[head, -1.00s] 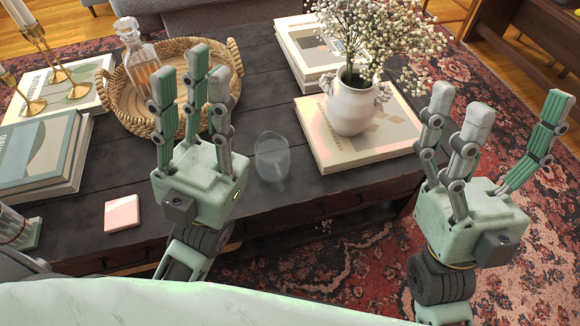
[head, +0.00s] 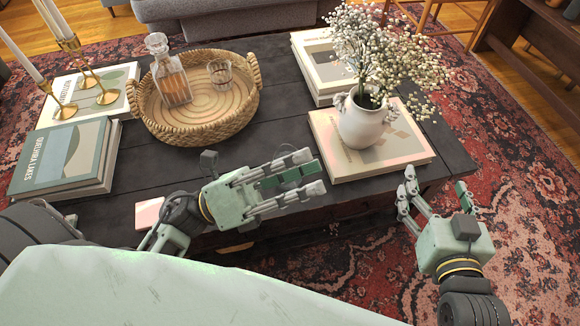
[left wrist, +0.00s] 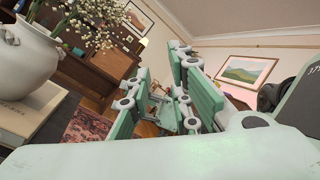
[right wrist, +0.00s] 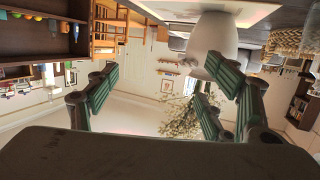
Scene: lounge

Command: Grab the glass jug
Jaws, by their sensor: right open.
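The clear glass jug stood on the dark coffee table (head: 130,180) a second ago, near its front edge. Now my left gripper (head: 305,180) lies across that spot, with its fingers stretched to the right, low over the table. The jug is hidden or too faint to make out there. In the left wrist view the left fingers (left wrist: 158,105) stand apart, and no clear jug shows between them. Whether they touch glass cannot be told. My right gripper (head: 435,205) is open and empty, over the rug right of the table; its spread fingers also show in the right wrist view (right wrist: 165,100).
A woven tray (head: 250,100) holds a decanter (head: 172,80) and a tumbler (head: 220,73). A white vase (head: 362,122) of flowers stands on a book (head: 335,160) just right of my left fingers. Books (head: 60,160), candlesticks (head: 85,75) and a pink coaster (head: 148,213) are at left.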

